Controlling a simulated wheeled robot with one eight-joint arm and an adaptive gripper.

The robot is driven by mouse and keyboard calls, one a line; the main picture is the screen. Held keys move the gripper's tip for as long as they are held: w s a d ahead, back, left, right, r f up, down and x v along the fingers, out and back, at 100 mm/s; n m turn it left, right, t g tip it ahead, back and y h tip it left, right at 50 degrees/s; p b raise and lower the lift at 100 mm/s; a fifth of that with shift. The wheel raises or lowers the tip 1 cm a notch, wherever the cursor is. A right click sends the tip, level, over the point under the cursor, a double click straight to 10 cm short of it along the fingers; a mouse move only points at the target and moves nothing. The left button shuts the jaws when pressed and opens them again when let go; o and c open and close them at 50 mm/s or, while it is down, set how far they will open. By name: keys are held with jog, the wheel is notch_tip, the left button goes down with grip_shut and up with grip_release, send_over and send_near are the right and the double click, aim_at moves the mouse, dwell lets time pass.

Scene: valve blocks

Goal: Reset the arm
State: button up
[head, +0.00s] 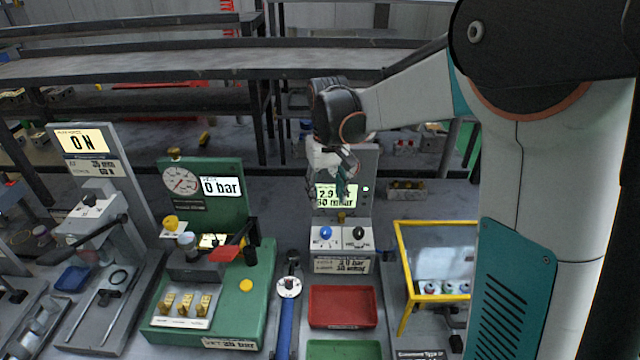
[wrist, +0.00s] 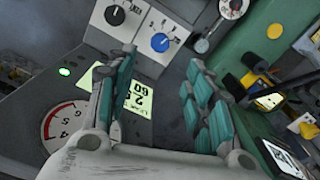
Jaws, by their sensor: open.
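My gripper (head: 346,188) hangs in front of the grey test station (head: 362,160) at the middle of the bench in the head view. In the wrist view my gripper (wrist: 158,58) shows two teal-padded fingers spread apart with nothing between them. My arm comes in from the right, bent, with its wrist pointing down. The station's lit display (head: 338,195) is partly covered by the gripper. The blue knob (head: 325,233) and black knob (head: 358,233) sit below it; the wrist view also shows the blue knob (wrist: 160,42) and black knob (wrist: 114,15).
A green station (head: 255,290) with a gauge and a "0 bar" display stands left. Farther left is a grey station with an "ON" display (head: 82,140). Shelving (head: 200,65) stands behind.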

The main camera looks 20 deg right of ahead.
jog(key=s+r+t, duration=0.3)
jog(key=s+r, duration=0.5)
jog(key=s, duration=0.4)
jog(key=s+f+t, duration=0.1)
jog(key=s+t, duration=0.3)
jog(key=s, duration=0.7)
jog(key=shift+s+a+f, duration=0.15)
jog(key=shift+s+f, duration=0.1)
dwell(0.8)
